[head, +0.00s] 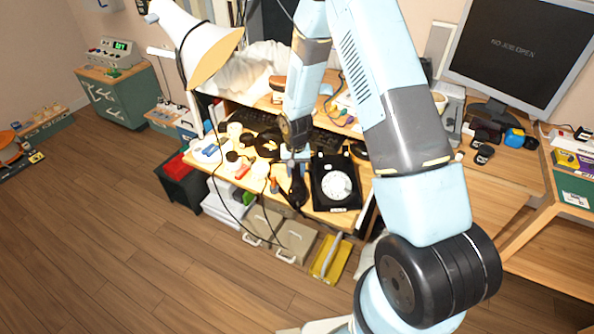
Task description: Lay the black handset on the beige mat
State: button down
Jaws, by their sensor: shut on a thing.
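The black dial phone (322,188) with its white dial stands near the front edge of the wooden workbench (319,218). The black handset (297,190) is off the phone, just left of it, and hangs steeply tilted below my gripper (295,163). My gripper is small in the head view and is shut on the handset, at its upper part. Whether the handset's lower end touches the bench I cannot tell. I cannot make out the beige mat; clutter and my arm cover parts of the bench.
Small bottles, caps and tools crowd the bench left of the handset. A white lamp (196,45) leans over the left side. Beige boxes (296,240) and a yellow dustpan-like thing (331,258) stand below the front edge. A monitor (522,48) stands at right.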

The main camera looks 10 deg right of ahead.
jog(key=c, duration=0.7)
grip_release()
